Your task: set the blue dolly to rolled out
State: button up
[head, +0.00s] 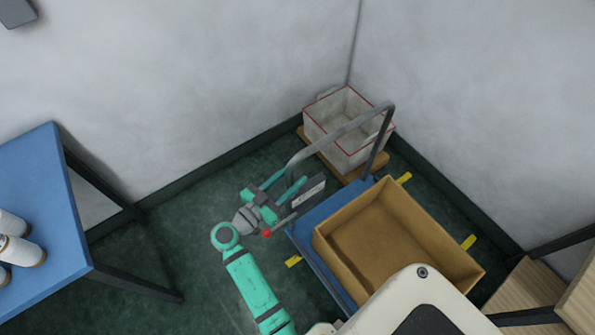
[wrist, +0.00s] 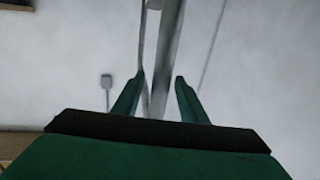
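The blue dolly (head: 324,271) stands near the room corner in the head view. It has a blue deck and a grey hoop-shaped push handle (head: 343,130) at its far-left end. A tan open box (head: 380,245) sits on the deck and looks empty. My teal gripper (head: 283,184) is beside the left leg of the handle. In the wrist view my gripper's two fingers (wrist: 160,77) are apart, with a grey bar of the handle (wrist: 163,50) showing between them. I cannot tell whether either finger touches it.
A white crate with red edges (head: 349,132) stands on a wooden base behind the handle, in the corner. Yellow floor marks (head: 293,261) lie around the dolly. A blue table (head: 62,225) with white spools is at left. Wooden shelving (head: 525,290) is at lower right.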

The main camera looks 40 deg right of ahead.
jog(key=a, duration=0.7)
jog(key=shift+s+a, duration=0.15)
jog(key=shift+s, duration=0.25)
